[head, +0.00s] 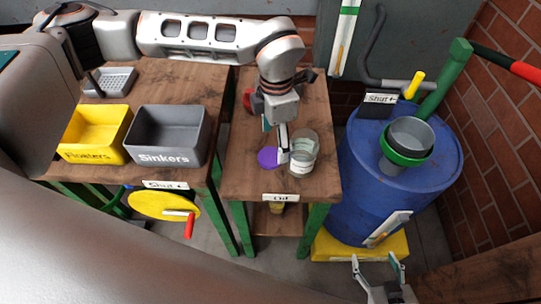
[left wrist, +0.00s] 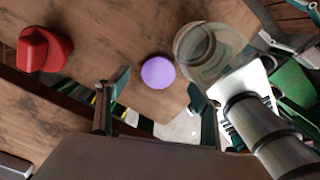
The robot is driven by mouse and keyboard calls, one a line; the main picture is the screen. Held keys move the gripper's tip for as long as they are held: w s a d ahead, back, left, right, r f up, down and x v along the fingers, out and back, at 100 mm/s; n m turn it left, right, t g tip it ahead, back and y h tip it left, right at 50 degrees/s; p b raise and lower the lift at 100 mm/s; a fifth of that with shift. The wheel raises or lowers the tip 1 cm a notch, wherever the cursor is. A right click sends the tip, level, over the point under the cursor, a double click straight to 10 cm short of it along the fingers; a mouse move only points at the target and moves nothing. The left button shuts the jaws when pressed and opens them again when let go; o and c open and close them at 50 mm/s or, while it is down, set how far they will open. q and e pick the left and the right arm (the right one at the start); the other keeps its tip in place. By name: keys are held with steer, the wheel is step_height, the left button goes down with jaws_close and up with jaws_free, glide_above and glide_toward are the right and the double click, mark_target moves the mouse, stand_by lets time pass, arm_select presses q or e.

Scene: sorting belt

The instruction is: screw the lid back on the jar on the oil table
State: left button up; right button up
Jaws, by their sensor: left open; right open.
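The clear glass jar (head: 303,153) stands upright on the oil table (head: 245,183), with its mouth open. It also shows in the left wrist view (left wrist: 208,50). The purple round lid (head: 267,157) is just left of the jar, apparently lying on the wood; it is a purple disc in the left wrist view (left wrist: 158,72). My left gripper (head: 279,143) is open above the table near the lid, its white finger partly between lid and jar in the head view. In the left wrist view the lid appears between the fingertips. My right gripper (head: 378,275) is open and empty, low, away from the table.
A red object (left wrist: 45,50) sits farther back on the oil table. A blue drum (head: 365,190) with a funnel (head: 408,140) stands close to the right. On the left table are a yellow Floaters bin (head: 92,150) and a grey Sinkers bin (head: 165,157).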

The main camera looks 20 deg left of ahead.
mark_target(274, 155)
arm_select(q)
steer(key=shift+f, duration=2.55)
steer(key=c, duration=0.7)
